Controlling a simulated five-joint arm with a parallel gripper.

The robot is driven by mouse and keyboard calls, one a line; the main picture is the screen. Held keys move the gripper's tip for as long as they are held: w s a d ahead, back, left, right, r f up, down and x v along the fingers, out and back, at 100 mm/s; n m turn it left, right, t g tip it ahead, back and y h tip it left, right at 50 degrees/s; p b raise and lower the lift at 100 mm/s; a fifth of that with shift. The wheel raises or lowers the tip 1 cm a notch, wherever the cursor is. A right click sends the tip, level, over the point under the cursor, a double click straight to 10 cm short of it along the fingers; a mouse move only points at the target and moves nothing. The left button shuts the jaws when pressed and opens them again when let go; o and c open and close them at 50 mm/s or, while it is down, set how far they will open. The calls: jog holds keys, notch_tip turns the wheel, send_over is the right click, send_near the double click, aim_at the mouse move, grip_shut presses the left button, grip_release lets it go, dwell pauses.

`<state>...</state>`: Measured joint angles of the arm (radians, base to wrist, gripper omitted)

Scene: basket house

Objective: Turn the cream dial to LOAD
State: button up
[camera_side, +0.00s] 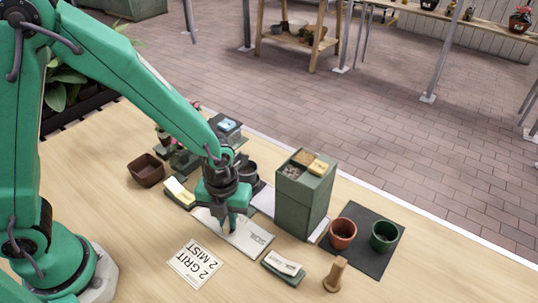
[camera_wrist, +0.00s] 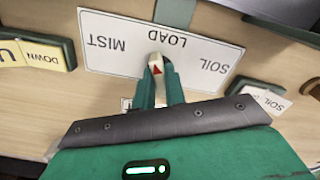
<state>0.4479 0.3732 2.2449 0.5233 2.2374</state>
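A white panel (camera_wrist: 105,57) lies on the table with the words MIST, LOAD and SOIL, upside down in the wrist view. In the side view the panel (camera_side: 250,238) is partly covered by my gripper. The cream dial (camera_wrist: 156,68) stands at the panel's near edge and has a red arrow mark. The arrow end faces roughly toward the word LOAD. My gripper (camera_wrist: 159,72) points down with its fingers close on both sides of the dial and appears shut on it. In the side view my gripper (camera_side: 231,226) hides the dial.
A green box tower (camera_side: 303,205) stands close to the right of my gripper. A DOWN block (camera_wrist: 42,54) and a SOIL card holder (camera_wrist: 262,97) flank the panel. A "2 GRIT 2 MIST" card (camera_side: 194,263) lies in front. Two pots (camera_side: 343,233) stand on a dark mat.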

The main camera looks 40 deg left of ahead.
jog(key=m, duration=0.5)
dwell(0.3)
jog(key=o, duration=1.4)
jog(key=shift+o, duration=0.2)
jog(key=shift+r, duration=0.2)
jog(key=shift+r, duration=3.3)
